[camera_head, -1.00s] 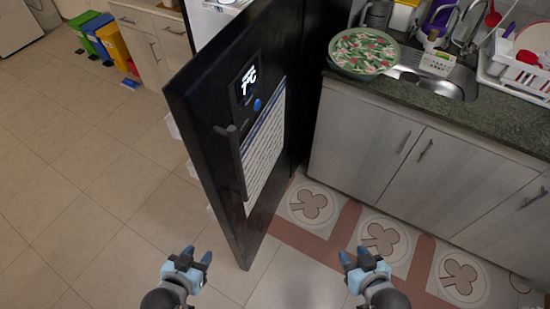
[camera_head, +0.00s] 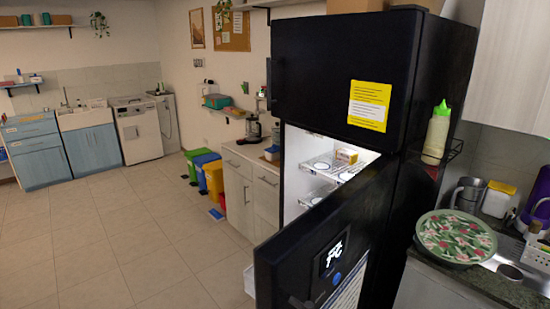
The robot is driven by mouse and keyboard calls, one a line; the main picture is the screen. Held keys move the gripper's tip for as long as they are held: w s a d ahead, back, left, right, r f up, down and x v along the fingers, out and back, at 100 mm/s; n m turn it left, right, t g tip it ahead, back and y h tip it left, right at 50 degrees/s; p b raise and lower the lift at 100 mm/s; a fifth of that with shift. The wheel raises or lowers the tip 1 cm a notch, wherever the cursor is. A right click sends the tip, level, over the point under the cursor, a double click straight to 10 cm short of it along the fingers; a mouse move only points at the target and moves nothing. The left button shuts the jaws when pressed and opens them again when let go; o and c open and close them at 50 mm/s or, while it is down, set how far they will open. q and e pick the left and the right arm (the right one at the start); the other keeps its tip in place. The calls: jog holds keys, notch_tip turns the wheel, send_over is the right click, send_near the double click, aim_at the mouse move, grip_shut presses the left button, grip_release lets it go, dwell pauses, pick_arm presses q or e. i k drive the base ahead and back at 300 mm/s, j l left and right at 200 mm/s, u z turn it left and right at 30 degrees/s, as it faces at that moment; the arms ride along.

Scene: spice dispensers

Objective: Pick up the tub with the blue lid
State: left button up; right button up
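Most of the lower inside is hidden behind the door. Neither of my grippers is in view.
A counter (camera_head: 450,278) on the right holds a round floral-topped tin (camera_head: 455,236) and a yellow-lidded container (camera_head: 498,198). Coloured bins (camera_head: 213,180) stand beside a cabinet (camera_head: 250,190) left of the fridge. The tiled floor (camera_head: 120,240) on the left is clear.

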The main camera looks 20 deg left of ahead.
aim_at(273, 157)
jog(key=j, duration=1.25)
jog(key=j+z, duration=0.1)
jog(key=j, duration=1)
jog(key=i+j, duration=0.15)
jog(key=j, duration=0.2)
jog(key=i+j, duration=0.15)
jog(key=j, duration=0.2)
jog(key=i+j+z, duration=0.1)
jog(key=j, duration=0.25)
jog(key=i+j+z, duration=0.1)
jog(key=i+j, duration=0.75)
jog(key=j, duration=0.15)
jog(key=i+j+z, duration=0.1)
jog(key=i+j, duration=1.25)
jog(key=i, duration=0.15)
jog(key=i+j, duration=0.35)
jog(key=i, duration=0.25)
jog(key=i+l, duration=0.1)
jog(key=i, duration=0.3)
jog(key=z, duration=0.05)
